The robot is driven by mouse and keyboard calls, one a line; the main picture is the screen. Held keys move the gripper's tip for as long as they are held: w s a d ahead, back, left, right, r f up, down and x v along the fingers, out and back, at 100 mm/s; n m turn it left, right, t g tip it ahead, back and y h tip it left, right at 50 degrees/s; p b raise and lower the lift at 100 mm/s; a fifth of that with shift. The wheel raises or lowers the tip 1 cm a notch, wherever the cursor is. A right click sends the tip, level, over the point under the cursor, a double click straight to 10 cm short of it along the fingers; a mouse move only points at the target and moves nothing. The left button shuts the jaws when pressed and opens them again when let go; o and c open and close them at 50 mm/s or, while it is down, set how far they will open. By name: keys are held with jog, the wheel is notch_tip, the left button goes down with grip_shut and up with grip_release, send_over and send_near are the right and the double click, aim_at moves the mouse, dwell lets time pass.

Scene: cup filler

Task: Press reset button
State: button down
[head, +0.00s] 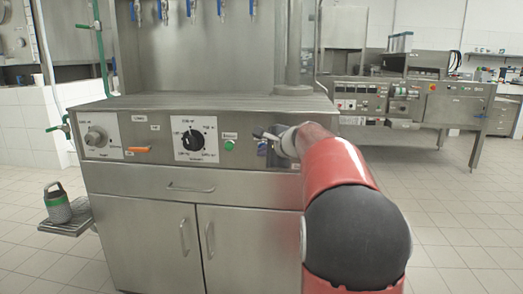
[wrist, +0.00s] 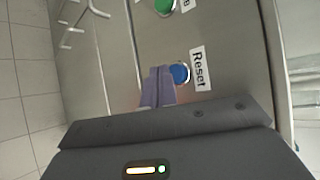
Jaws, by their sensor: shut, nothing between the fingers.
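The blue reset button (wrist: 180,73) shows in the wrist view beside a white label (wrist: 199,68) that reads "Reset". My gripper (wrist: 159,70) is shut, with nothing between its fingers. Its fingertips are right beside the button in the wrist view; I cannot tell whether they touch it. In the head view my gripper (head: 259,134) is at the right part of the machine's front panel (head: 152,163), and my red arm reaches in from the right. The button is hard to make out there behind my gripper and arm.
A drawer (head: 190,180) is below. A grey-green container (head: 57,204) stands on a side shelf (head: 75,222).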

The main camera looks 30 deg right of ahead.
jog(key=s+a+b, duration=0.1)
jog(key=s, duration=0.1)
jog(key=s+a+b, duration=0.1)
jog(key=s+a, duration=0.1)
jog(key=shift+s+a, duration=0.15)
jog(key=shift+s, duration=0.25)
dwell(0.7)
jog(key=s+a+f+n+g+y+p, duration=0.1)
jog(key=s+a+f+n+g, duration=0.35)
jog(key=s+a+n, duration=0.65)
jog(key=s+a+f+n+g, duration=0.1)
jog(key=s+a+f+n, duration=0.1)
jog(key=s, duration=0.5)
jog(key=s+a+f+n+g+h+p, duration=0.1)
jog(key=s+a+f+n, duration=0.1)
jog(key=s+f+n, duration=0.2)
jog(key=s+a+f+n+g+h, duration=0.1)
jog(key=s+a+f+n, duration=0.1)
jog(key=s+f, duration=0.4)
jog(key=s+n, duration=0.1)
jog(key=s, duration=0.3)
jog(key=shift+n, duration=0.3)
jog(key=shift+s+a, duration=0.1)
